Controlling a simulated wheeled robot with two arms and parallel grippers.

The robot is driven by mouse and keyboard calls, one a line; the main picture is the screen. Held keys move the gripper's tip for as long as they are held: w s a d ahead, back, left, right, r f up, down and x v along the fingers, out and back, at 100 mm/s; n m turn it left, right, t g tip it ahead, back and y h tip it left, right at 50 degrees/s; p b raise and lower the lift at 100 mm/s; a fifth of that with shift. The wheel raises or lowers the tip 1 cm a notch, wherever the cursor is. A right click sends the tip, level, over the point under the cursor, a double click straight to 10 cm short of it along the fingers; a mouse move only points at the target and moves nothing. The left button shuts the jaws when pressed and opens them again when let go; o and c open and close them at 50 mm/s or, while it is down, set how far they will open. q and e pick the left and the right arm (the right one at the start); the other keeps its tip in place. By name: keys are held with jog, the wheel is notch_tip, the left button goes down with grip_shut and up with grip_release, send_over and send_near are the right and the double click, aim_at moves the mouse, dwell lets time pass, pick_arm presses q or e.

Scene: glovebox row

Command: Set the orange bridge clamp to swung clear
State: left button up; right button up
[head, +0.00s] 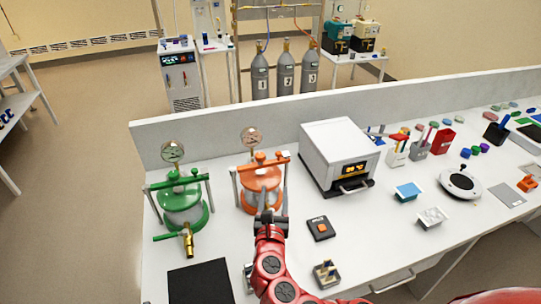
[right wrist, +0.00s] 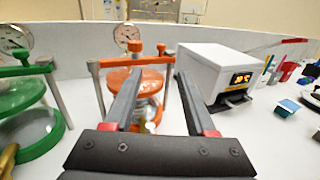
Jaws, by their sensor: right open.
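The orange bridge clamp (head: 274,163) lies as a bar across the top of the orange-lidded vessel (head: 258,182), between two grey posts, with an orange knob at its middle. In the right wrist view the orange clamp bar (right wrist: 112,62) spans straight over the orange lid (right wrist: 135,82). My right gripper (head: 272,193) is in front of the vessel. In the wrist view my right gripper's fingers (right wrist: 150,88) are apart with nothing held, and the vessel shows between and beyond them. Contact with the clamp cannot be seen. My left gripper is not in view.
A green vessel (head: 182,200) with its own green bridge clamp stands left, with a brass valve in front. A white oven (head: 340,150) stands close on the right. A black switch box (head: 320,228) and a small tray (head: 327,274) sit near my arm.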

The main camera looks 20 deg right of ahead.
aim_at(279, 155)
jog(key=p+x, duration=0.4)
jog(key=x, duration=1.2)
jog(key=shift+d+r, duration=0.1)
jog(key=shift+d, duration=0.05)
jog(key=shift+w+d, duration=0.2)
jog(key=shift+w, duration=0.4)
grip_shut()
dwell(0.5)
